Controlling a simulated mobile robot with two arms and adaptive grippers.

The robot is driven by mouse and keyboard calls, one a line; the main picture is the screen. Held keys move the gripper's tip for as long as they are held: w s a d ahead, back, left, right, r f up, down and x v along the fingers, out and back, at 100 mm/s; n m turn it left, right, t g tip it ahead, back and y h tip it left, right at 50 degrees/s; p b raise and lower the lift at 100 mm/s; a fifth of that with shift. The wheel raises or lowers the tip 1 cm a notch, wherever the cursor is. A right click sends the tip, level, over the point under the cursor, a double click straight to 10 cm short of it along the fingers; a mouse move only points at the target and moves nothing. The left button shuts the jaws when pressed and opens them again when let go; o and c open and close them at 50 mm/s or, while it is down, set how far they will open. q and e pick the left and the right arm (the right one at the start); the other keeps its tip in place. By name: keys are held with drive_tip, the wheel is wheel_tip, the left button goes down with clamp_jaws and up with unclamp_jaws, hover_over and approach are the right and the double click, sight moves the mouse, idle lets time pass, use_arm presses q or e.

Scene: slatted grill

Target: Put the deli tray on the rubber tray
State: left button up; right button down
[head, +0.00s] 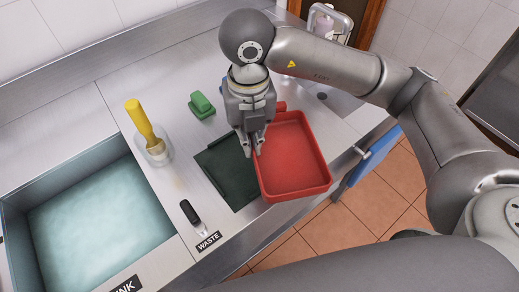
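The deli tray, which I take to be the red rectangular tray (293,160), is right of the dark green rubber tray (225,176) in the head view. Its left side overlaps the rubber tray's right part, and its lower right corner reaches past the counter's front edge. I cannot tell how high it is above the counter. My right gripper (252,150) points down at the deli tray's left rim. Its fingers are close together and appear shut on that rim. The gripper hides part of the rubber tray's upper right. My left gripper is not in view.
A sink basin (98,222) is at the left. A yellow-handled brush in a clear holder (157,150), a green sponge-like block (201,106) and a black-handled tool (191,212) stand nearby. A blue cloth or panel (369,163) hangs at the counter front.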

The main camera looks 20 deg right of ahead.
drive_tip(key=w+d+f+m+p, duration=0.1)
drive_tip(key=w+f+m, duration=0.1)
drive_tip(key=w+m, duration=0.1)
drive_tip(key=w+d+f+m+p, duration=0.1)
drive_tip(key=w+f+m+p, duration=0.1)
drive_tip(key=w+m, duration=0.2)
drive_tip(key=w+d+f+m+p, duration=0.1)
drive_tip(key=w+f+m+p, duration=0.1)
drive_tip(key=w+m, duration=0.2)
drive_tip(key=shift+w+f+m, duration=0.2)
drive_tip(key=shift+w+m, duration=0.05)
drive_tip(key=shift+m, duration=0.75)
drive_tip(key=shift+w+d+f, duration=0.25)
drive_tip(key=shift+w+f, duration=0.05)
drive_tip(key=shift+f, duration=0.1)
wheel_tip(320, 180, down, 3)
drive_tip(key=shift+w+d+r+p, duration=0.1)
drive_tip(key=shift+w+r+p, duration=0.05)
drive_tip(key=shift+p, duration=1.05)
drive_tip(key=shift+f, duration=0.45)
